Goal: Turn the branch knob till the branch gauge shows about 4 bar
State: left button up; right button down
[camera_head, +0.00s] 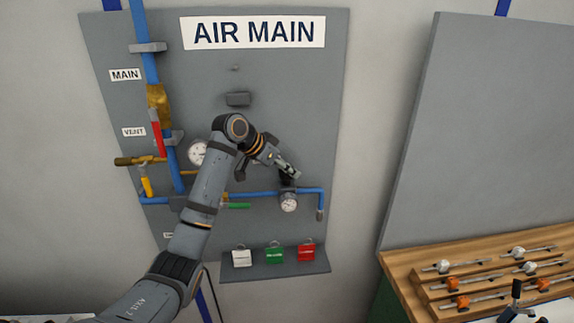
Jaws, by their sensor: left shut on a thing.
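The grey AIR MAIN panel (325,105) carries blue pipes and valves. My left gripper (292,172) is at the branch line on the panel's right side, shut on the dark branch knob (287,182), which its fingers partly hide. The round white branch gauge (289,203) hangs just below the knob; its needle is too small to read. A second gauge (197,152) shows left of my arm, partly covered by it.
A shelf below holds white (242,258), green (275,255) and red (306,253) tags. A wooden bench (400,263) with clamp-like tools stands at right.

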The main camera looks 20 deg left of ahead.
pick_arm(q)
jog(key=shift+m, duration=0.3)
jog(key=o, duration=1.2)
